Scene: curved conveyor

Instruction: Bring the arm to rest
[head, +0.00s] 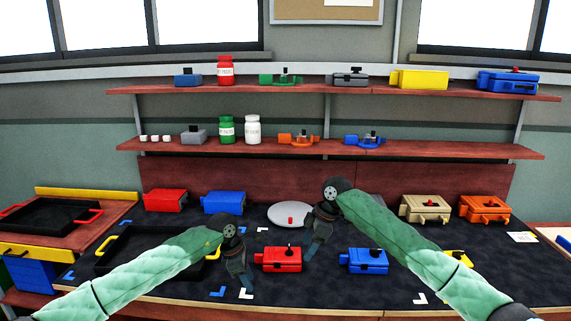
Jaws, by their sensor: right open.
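My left arm comes in from the left, and my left gripper (246,285) points down over the dark work mat (330,292), just left of a red box with a black knob (281,260). Its finger gap is too small to make out. My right arm reaches in from the right, and my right gripper (311,254) points down between the red box and a blue box with a black knob (368,262). It is open, with nothing visible between its fingers. I cannot tell whether it touches the red box.
A grey round plate (287,209) with a small red piece lies behind my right gripper. A black tray (112,262) is partly behind my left arm. Red (165,200), blue (224,202), tan (425,209) and orange (484,209) boxes stand at the back. Two shelves (440,151) hold jars and parts.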

